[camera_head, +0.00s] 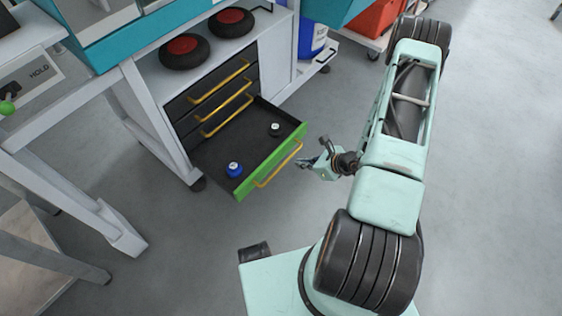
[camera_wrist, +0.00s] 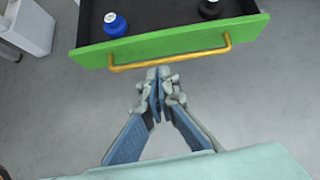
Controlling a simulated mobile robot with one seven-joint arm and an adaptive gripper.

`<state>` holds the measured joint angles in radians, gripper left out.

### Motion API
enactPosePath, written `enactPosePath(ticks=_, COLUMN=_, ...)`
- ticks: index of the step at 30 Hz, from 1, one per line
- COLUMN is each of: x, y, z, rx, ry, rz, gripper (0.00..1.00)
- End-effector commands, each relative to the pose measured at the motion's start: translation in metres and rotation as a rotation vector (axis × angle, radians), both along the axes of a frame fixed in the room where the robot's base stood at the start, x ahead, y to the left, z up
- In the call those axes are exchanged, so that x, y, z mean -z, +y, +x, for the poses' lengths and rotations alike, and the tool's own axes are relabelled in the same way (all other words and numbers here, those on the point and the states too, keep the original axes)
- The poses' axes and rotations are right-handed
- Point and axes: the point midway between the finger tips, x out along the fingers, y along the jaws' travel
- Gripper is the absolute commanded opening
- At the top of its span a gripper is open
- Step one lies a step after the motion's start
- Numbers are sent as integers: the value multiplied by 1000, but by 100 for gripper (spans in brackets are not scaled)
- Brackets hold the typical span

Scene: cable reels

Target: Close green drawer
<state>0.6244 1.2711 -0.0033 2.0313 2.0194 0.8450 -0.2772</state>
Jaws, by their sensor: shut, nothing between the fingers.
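The green drawer (camera_head: 246,178) is the lowest drawer of the cabinet and stands pulled out, with a green front and a yellow bar handle (camera_head: 279,165). In the wrist view its green front (camera_wrist: 160,45) spans the top, with the handle (camera_wrist: 170,60) along its lower part. A blue item (camera_head: 234,168) and a black item (camera_head: 275,129) stand inside the drawer. My gripper (camera_head: 303,162) is shut and empty, just outside the drawer front. In the wrist view my gripper (camera_wrist: 158,80) points at the handle, its tips close below it; I cannot tell whether they touch.
Several dark drawers with yellow handles (camera_head: 221,99) above are closed. A blue container (camera_head: 312,40) stands to the cabinet's right. Grey floor (camera_head: 490,180) is free to the right.

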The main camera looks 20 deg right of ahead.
Motion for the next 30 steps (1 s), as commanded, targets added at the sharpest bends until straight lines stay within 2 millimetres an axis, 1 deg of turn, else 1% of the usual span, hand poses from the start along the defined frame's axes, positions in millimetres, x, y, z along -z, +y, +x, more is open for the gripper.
enactPosePath(ticks=1, x=9, y=5, z=-6, rx=30, ry=15, rz=23, gripper=0)
enactPosePath(ticks=3, x=14, y=9, z=-9, rx=54, ry=24, rz=40, gripper=0)
enactPosePath(ticks=8, x=24, y=16, z=-5, rx=62, ry=29, rz=47, gripper=0)
enactPosePath(ticks=11, x=36, y=22, z=5, rx=61, ry=27, rz=46, gripper=0)
enactPosePath(ticks=18, x=74, y=44, z=34, rx=60, ry=28, rz=45, gripper=0)
enactPosePath(ticks=22, x=92, y=54, z=49, rx=60, ry=29, rz=45, gripper=0)
enactPosePath(ticks=25, x=87, y=64, z=63, rx=59, ry=26, rz=44, gripper=0)
enactPosePath(ticks=30, x=86, y=73, z=76, rx=60, ry=27, rz=42, gripper=0)
